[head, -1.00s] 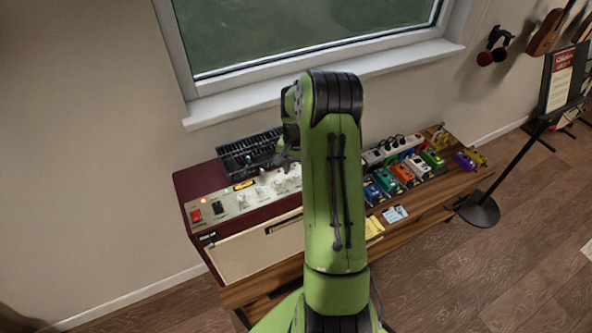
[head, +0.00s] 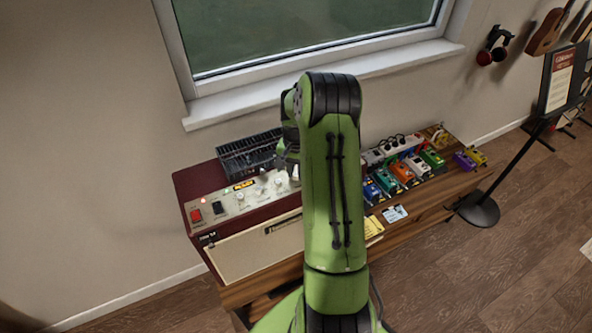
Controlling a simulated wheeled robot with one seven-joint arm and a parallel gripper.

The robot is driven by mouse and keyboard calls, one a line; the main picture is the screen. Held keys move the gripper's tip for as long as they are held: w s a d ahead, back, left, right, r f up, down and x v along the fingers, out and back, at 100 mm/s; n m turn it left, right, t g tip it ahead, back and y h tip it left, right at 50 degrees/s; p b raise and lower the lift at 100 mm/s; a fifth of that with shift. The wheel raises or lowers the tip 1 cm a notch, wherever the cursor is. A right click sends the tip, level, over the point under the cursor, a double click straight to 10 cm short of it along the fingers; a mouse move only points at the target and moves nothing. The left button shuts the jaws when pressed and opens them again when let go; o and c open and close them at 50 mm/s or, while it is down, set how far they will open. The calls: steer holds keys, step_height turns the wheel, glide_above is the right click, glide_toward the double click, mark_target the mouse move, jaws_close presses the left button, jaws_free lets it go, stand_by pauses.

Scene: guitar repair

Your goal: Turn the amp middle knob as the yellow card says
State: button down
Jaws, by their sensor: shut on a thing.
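The amp (head: 182,187) is dark red with a pale control panel on top and stands under the window. Several pale knobs (head: 262,189) sit in a row on the panel. My gripper (head: 287,167) is down at the right part of this row, partly hidden behind my own green arm. It is shut on a knob, but its fingers cover the grip and I cannot tell which knob it is. The yellow card (head: 373,228) lies on the wooden bench just right of my arm, partly covered by it. Its writing is too small to read.
A black vent grille (head: 247,152) is at the amp's back. Several coloured pedals (head: 401,173) and a white power strip (head: 395,150) stand on the bench to the right. A blue-white card (head: 395,213) lies near the bench edge. A music stand (head: 478,208) stands far right.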

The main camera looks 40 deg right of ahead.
steer(key=n+b, duration=0.2)
steer(key=n, duration=0.5)
steer(key=n+b, duration=0.2)
steer(key=n, duration=0.5)
steer(key=n+b, duration=0.1)
steer(key=n, duration=0.3)
steer(key=shift+n, duration=0.4)
steer(key=n+b, duration=0.1)
steer(key=n, duration=0.3)
steer(key=shift+n, duration=0.3)
steer(key=c, duration=1)
jaws_free()
